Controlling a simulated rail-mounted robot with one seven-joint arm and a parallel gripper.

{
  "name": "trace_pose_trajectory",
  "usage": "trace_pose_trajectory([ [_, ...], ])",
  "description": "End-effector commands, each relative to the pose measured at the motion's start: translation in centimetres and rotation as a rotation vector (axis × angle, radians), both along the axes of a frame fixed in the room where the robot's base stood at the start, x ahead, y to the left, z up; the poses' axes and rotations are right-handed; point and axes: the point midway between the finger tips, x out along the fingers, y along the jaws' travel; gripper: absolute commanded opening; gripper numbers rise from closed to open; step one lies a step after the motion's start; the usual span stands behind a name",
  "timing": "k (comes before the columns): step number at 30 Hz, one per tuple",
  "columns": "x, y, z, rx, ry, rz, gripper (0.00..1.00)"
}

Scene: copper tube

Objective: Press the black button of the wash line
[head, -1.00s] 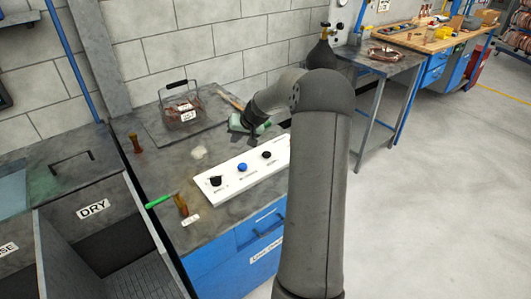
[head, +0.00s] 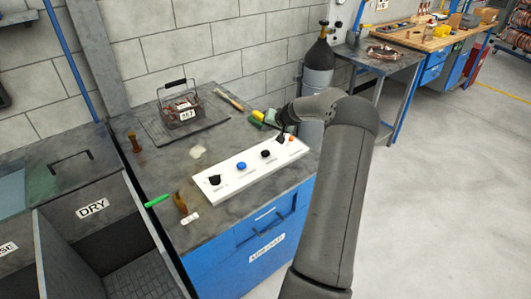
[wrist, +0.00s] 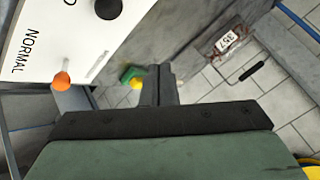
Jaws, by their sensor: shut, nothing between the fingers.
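The white wash-line panel (head: 228,184) lies on the grey bench. It carries a black knob (head: 214,180) at its left end, a blue button (head: 241,167), a round black button (head: 266,154) and an orange part (head: 291,138) near its right end. In the wrist view a round black control (wrist: 107,7) is cut off at the top left, and an orange part (wrist: 61,81) is beside "NORMAL". My gripper (head: 281,139) is over the panel's right end, right of the round black button. Its fingers (wrist: 160,82) are shut and empty. Contact with the panel cannot be told.
A wire basket (head: 181,110) stands on a dark mat behind the panel. A yellow-and-green item (head: 256,117) lies near my gripper. A green-handled tool (head: 158,200) is at the bench's left edge. A gas cylinder (head: 318,78) stands behind my arm.

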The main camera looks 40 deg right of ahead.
Motion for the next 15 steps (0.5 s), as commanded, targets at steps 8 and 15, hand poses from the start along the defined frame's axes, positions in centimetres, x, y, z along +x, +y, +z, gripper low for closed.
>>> trace_pose_trajectory([
  [8, 0.0, 0.0, -2.5, 0.003, 0.001, 0.000, 0.00],
  [15, -0.1, 0.0, -5.9, 0.003, 0.002, -0.001, 0.00],
])
